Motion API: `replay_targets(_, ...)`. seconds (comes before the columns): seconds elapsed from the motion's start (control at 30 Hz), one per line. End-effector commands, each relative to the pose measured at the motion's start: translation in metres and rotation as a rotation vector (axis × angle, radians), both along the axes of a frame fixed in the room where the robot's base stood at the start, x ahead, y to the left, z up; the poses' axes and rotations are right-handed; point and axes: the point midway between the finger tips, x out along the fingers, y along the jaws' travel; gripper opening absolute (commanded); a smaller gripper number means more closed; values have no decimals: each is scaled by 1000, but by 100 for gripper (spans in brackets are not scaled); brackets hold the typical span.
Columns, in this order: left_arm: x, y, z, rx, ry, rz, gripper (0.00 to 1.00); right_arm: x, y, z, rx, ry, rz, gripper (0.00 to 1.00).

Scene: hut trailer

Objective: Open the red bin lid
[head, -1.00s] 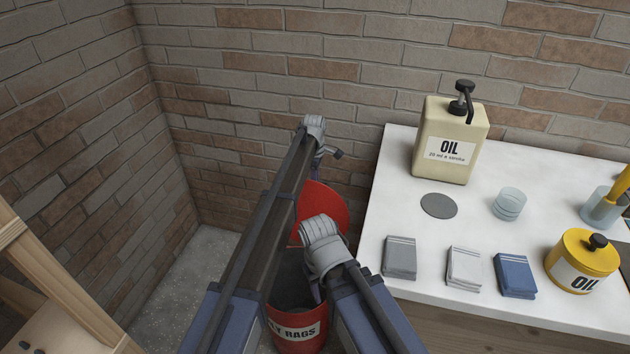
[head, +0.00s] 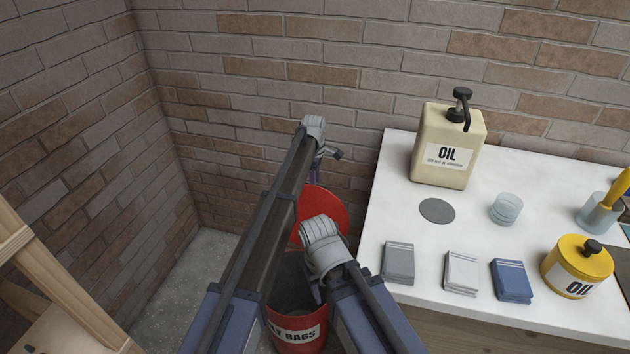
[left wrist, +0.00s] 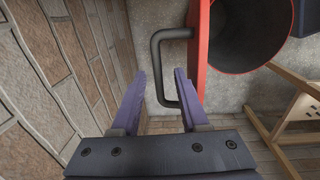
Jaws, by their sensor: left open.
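The red bin (head: 297,335), with a label ending in "Y RAGS", stands on the floor, partly hidden by my arms. Its dark opening shows. The round red lid (head: 328,212) stands raised at the bin's back. In the left wrist view the lid (left wrist: 199,55) is seen nearly edge-on, with a dark loop handle (left wrist: 158,62) sticking out. My left gripper (left wrist: 160,85) is open, its fingers on either side of part of the handle, and not closed on it. In the head view the left gripper (head: 315,176) is mostly hidden by my arm. My right gripper cannot be made out.
A white-topped table (head: 385,215) stands right of the bin, with an oil pump can (head: 440,165), folded cloths (head: 398,262), a glass (head: 506,209) and a yellow oil tin (head: 578,265). Brick walls close in behind and left. A wooden frame (head: 40,265) is at far left.

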Motion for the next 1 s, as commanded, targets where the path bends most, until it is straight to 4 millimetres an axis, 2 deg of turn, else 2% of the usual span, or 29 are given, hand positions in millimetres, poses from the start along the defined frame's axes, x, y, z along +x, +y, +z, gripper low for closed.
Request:
replay_targets(0.03,-1,0,12,0,0,0,45,0,0,12,0,0,0,50)
replay_targets(0.4,-3,2,58,1,0,1,45,0,0,58,0,0,-1,50)
replay_targets(1.0,-6,4,60,1,0,-5,45,0,0,60,0,0,-1,50)
